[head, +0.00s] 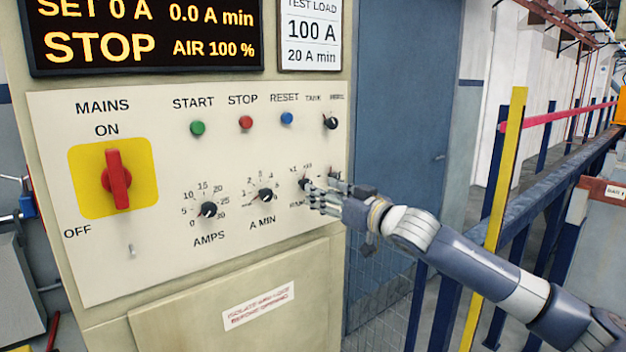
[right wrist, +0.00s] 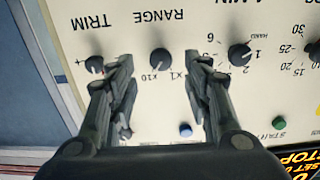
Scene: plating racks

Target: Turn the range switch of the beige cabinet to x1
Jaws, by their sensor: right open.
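The beige cabinet (head: 190,275) carries a pale control panel. Its range switch (head: 304,184) is a small black knob at the panel's right side, partly covered by my fingers in the head view. The right wrist view shows the panel upside down, with the range switch (right wrist: 160,60) under the RANGE label, x10 at its lower left and x1 at its lower right. Its pointer seems turned towards x10. My right gripper (head: 316,198) is open at the panel. In the right wrist view its fingers (right wrist: 158,78) stand either side of the knob; contact is unclear.
The TRIM knob (right wrist: 95,65) is close beside one finger, and the A MIN knob (right wrist: 239,54) is beyond the other. The AMPS knob (head: 209,209) and red mains switch (head: 118,180) are farther left. A yellow post (head: 496,215) and blue railing stand at the right.

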